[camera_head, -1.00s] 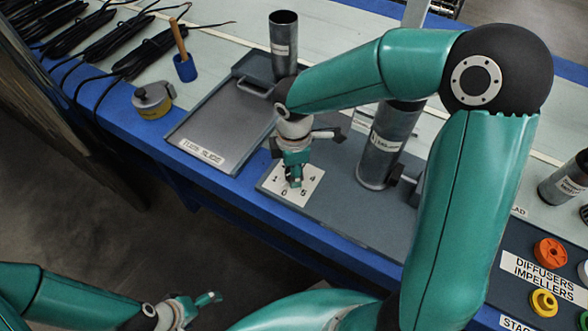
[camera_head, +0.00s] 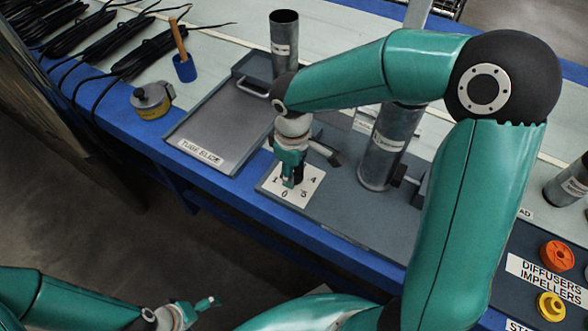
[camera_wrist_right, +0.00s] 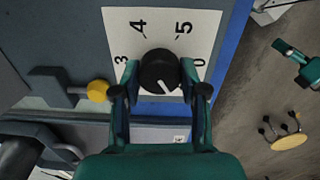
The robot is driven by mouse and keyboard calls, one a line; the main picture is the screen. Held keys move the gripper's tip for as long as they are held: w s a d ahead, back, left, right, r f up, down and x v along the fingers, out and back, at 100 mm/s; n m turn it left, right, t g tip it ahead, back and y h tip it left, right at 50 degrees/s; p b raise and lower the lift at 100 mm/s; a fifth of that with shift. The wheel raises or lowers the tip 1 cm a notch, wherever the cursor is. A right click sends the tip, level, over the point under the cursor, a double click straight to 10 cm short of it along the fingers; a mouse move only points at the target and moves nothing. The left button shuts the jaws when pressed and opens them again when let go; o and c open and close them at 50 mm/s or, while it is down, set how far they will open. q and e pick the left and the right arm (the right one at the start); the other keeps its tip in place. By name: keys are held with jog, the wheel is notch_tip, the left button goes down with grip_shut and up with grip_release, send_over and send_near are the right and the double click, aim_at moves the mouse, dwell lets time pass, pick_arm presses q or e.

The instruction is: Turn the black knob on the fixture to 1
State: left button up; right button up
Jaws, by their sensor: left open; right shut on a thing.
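The black knob (camera_wrist_right: 158,72) sits on a white number plate (camera_wrist_right: 197,22) on the fixture. My right gripper (camera_wrist_right: 160,80) is shut on the knob, one finger on each side. The knob's white mark points down and slightly right in the right wrist view. The numbers 3, 4, 5 and 0 show there; the gripper covers the side the mark faces. In the head view the right gripper (camera_head: 291,183) is down over the plate (camera_head: 312,172), with 1 readable left of it and the knob mostly hidden. My left gripper (camera_head: 207,303) is open and empty, low in the picture, away from the bench.
A metal tube (camera_head: 388,150) stands on the fixture right of the plate, near my right arm. The tube slide tray (camera_head: 215,130) lies to the left, with another tube (camera_head: 284,35) behind it. A yellow-grey container (camera_head: 151,101) stands near the bench's front edge.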

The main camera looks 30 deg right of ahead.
jog(key=shift+w+r, duration=0.1)
dwell(0.3)
jog(key=o, duration=1.1)
jog(key=shift+o, duration=0.2)
notch_tip(320, 180, up, 12)
jog(key=shift+a, duration=0.15)
